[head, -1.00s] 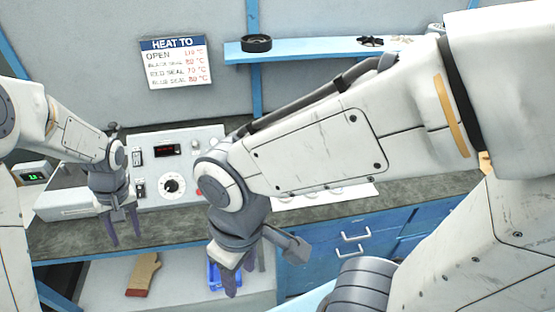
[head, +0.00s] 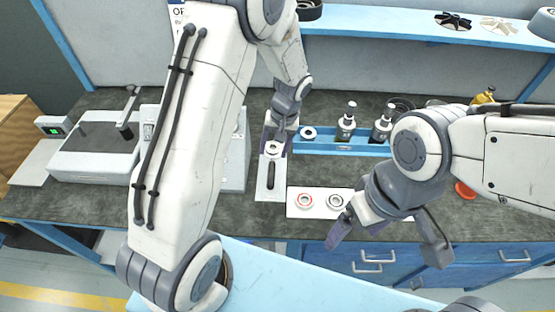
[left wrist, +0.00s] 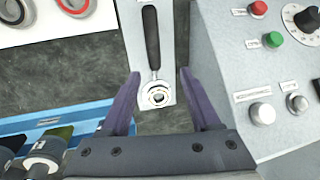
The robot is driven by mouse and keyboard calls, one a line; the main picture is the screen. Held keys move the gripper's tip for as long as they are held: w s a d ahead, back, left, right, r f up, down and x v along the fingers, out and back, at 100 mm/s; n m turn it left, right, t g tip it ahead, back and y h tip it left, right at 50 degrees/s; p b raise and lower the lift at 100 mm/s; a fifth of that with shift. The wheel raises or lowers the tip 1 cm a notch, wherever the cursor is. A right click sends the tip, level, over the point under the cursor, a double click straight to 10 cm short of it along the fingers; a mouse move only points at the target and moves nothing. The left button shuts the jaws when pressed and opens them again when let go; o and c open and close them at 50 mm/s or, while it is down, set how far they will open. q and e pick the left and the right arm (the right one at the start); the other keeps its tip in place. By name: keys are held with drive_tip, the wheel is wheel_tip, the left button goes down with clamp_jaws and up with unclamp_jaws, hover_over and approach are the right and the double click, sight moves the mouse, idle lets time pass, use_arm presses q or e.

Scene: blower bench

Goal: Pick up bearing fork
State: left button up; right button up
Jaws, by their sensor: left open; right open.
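The bearing fork (head: 270,178) lies on a pale plate (head: 269,193) on the bench, with a black handle and a metal ring end. It also shows in the left wrist view (left wrist: 152,40), its ring end nearest my gripper. My left gripper (head: 276,150) is open around the ring end in the head view. In the left wrist view its purple fingers (left wrist: 159,76) stand on either side of the fork, apart from it. Whether the fingers reach down to the fork's height I cannot tell. My right gripper (head: 388,243) is open and empty above the bench's front edge.
A white mat (head: 319,212) with ring-shaped bearings lies right of the fork. The control box (left wrist: 240,75) with buttons is close beside my left gripper. A grey device (head: 95,155) stands at left.

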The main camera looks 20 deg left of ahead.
sight(273, 165)
use_arm(q)
drive_tip(key=shift+d+f, duration=0.1)
drive_tip(key=shift+f, duration=0.75)
drive_tip(key=shift+s+a+f+p, duration=0.15)
drive_tip(key=shift+f+p, duration=0.2)
drive_tip(key=shift+f, duration=1)
drive_tip(key=shift+s+a+f+p, duration=0.1)
drive_tip(key=shift+f+p, duration=0.2)
drive_tip(key=shift+f, duration=1)
clamp_jaws()
